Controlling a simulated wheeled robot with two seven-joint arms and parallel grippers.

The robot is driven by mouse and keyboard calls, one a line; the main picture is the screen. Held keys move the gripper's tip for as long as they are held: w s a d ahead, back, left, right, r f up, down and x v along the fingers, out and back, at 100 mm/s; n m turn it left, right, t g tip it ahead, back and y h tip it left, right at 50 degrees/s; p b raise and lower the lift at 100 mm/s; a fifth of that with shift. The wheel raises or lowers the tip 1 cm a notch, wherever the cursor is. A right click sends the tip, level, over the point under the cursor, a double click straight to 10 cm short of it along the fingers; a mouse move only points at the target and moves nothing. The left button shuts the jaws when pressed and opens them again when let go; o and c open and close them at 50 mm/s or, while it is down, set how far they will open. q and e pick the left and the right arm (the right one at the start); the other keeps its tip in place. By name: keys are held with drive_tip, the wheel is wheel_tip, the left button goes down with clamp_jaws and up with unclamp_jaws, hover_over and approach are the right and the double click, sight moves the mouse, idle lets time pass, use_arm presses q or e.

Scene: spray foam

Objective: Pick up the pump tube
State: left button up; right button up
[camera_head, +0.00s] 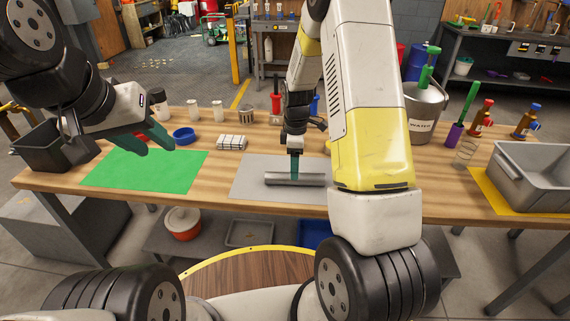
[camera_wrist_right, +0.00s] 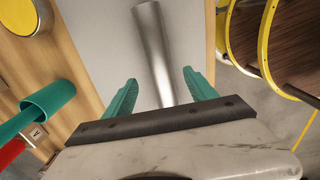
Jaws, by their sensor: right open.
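The pump tube (camera_head: 312,180), a plain silver-grey metal cylinder, lies flat on the grey mat (camera_head: 250,170) in the head view. In the right wrist view the tube (camera_wrist_right: 151,35) runs from the top edge down between the teal fingers. My right gripper (camera_head: 294,171) points down over the tube; its fingers (camera_wrist_right: 160,90) are apart, one on each side of it, with visible gaps. My left gripper (camera_head: 147,141) hangs over the green mat at the left, teal fingers spread and empty.
A green mat (camera_head: 120,179) lies left of the grey mat. A blue ring (camera_head: 184,136) and a white striped block (camera_head: 231,143) stand behind. A water bucket (camera_head: 423,110), several bottles and a grey bin (camera_head: 525,192) are at right. A black bin (camera_head: 45,150) stands far left.

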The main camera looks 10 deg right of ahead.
wheel_tip(320, 180, down, 5)
drive_tip(key=shift+s+d+r, duration=0.1)
clamp_jaws()
idle(0.3)
